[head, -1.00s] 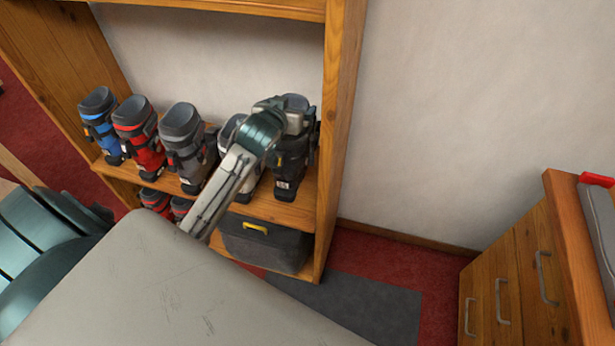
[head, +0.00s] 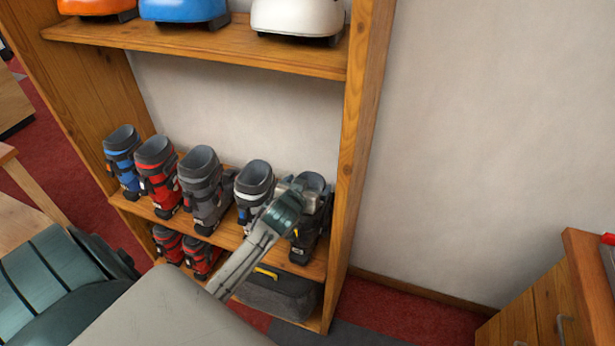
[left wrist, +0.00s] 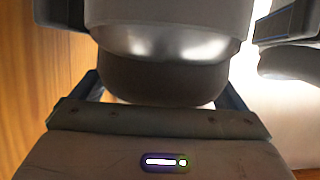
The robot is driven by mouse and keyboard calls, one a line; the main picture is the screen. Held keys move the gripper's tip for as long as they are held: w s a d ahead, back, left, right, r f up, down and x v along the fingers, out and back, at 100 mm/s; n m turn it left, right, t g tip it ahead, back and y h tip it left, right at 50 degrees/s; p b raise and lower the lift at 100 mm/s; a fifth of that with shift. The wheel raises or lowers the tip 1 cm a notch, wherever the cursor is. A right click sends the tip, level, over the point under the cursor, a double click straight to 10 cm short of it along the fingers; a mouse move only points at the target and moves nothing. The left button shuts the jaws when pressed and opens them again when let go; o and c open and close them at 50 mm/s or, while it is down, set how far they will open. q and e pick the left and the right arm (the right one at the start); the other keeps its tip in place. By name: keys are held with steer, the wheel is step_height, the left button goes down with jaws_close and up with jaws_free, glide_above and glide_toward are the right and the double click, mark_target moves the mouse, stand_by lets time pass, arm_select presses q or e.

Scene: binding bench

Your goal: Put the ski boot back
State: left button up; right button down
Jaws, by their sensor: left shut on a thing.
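A black ski boot (head: 311,235) is upright at the right end of the boot shelf (head: 170,222), close to the side panel. My left gripper (head: 298,187) is shut on it near the upper cuff; the hand hides part of the boot. I cannot tell whether its sole rests on the shelf. In the left wrist view a dark rounded part of the boot (left wrist: 150,82) fills the space in front of the gripper (left wrist: 158,100). My right gripper is not in view.
Blue (head: 122,160), red (head: 157,175), grey (head: 203,188) and white-and-dark (head: 253,190) boots stand in a row to the left. Helmets, including a blue one (head: 183,10), sit above. A wooden cabinet (head: 545,300) stands right.

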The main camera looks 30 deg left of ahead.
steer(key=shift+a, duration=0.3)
arm_select(q)
steer(key=o, duration=1.7)
steer(key=shift+f, duration=0.15)
steer(key=shift+s, duration=0.1)
steer(key=shift+r, duration=0.2)
steer(key=shift+s+d, duration=0.1)
steer(key=shift+s, duration=0.2)
steer(key=b+v, duration=0.2)
steer(key=v, duration=0.9)
steer(key=shift+s, duration=0.2)
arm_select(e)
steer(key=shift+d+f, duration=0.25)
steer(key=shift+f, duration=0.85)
arm_select(q)
steer(key=shift+d+r, duration=0.1)
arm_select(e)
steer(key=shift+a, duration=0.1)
